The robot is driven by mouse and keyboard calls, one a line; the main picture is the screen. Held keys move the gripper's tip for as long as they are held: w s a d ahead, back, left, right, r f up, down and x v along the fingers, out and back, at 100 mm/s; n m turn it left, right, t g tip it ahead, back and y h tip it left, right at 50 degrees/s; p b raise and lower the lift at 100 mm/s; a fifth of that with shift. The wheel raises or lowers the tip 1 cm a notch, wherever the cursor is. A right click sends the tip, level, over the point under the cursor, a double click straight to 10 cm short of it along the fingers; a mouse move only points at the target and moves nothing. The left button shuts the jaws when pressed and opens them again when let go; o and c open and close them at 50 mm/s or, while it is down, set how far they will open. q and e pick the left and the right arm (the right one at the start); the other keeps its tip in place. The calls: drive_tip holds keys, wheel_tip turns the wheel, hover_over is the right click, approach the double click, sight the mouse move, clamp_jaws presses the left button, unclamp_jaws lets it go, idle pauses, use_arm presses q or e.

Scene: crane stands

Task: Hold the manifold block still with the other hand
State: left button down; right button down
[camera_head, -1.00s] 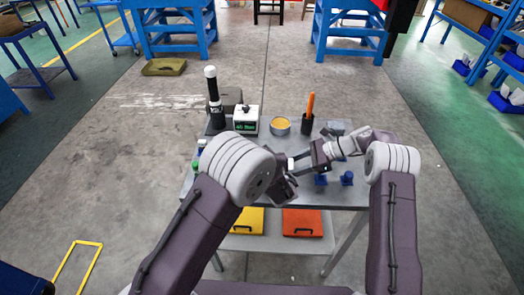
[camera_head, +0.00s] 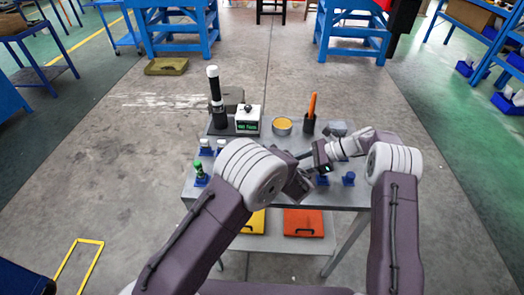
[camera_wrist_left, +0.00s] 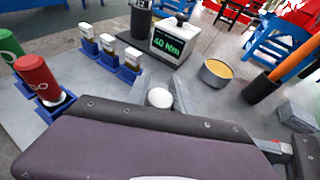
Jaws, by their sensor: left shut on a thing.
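I cannot pick out the manifold block for certain. My left gripper (camera_head: 299,182) is low over the middle of the table, its tips hidden by its own arm. In the left wrist view its grey fingers (camera_wrist_left: 161,90) are on either side of a white round-topped part (camera_wrist_left: 159,98), and they are shut on it. Below that part, everything is hidden by a dark purple arm link. My right gripper (camera_head: 313,158) reaches in from the right close to the left one. Its fingertips are too small and covered to tell open from shut.
A torque display (camera_head: 247,120) reading Nm, a dark post (camera_head: 216,98), a yellow-filled bowl (camera_head: 283,126), an orange-handled tool (camera_head: 312,106) and a grey block (camera_head: 338,128) stand at the back. Green (camera_head: 199,168) and red (camera_wrist_left: 37,80) bottles and several white-topped pieces (camera_wrist_left: 109,41) sit in blue holders, left.

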use_arm(q)
drive_tip(key=shift+a+r+n+g+y, duration=0.1)
drive_tip(key=shift+n+g+y, duration=0.2)
drive_tip(key=shift+n+y, duration=0.2)
drive_tip(key=shift+s+a+n+g+y, duration=0.1)
drive_tip(key=shift+n+g+y, duration=0.2)
drive_tip(key=shift+n+y, duration=0.2)
drive_tip(key=shift+a+n+g+y, duration=0.1)
drive_tip(key=shift+n+g+y, duration=0.3)
drive_tip(key=shift+n+y, duration=0.1)
drive_tip(key=shift+s+a+n+g+y, duration=0.15)
drive_tip(key=shift+n+g+y, duration=0.25)
drive_tip(key=shift+n, duration=0.2)
